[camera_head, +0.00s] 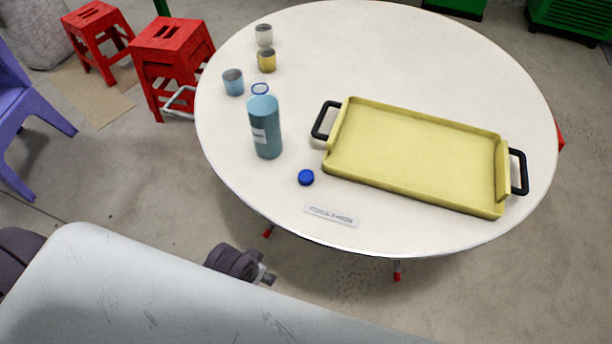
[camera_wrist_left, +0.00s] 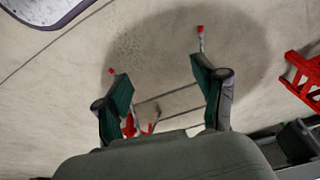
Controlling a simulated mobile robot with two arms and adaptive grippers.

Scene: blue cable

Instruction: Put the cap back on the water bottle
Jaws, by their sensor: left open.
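A teal bottle (camera_head: 265,127) with a pale label stands upright on the round white table, towards its left side. In the head view, what looks like the same gripper (camera_head: 265,276) is off the table's near edge, partly hidden. My right gripper is not seen.
A yellow tray (camera_head: 415,152) with black handles covers much of the table's right side. A small label plate (camera_head: 331,216) lies near the front edge. Red stools (camera_head: 172,52) stand left.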

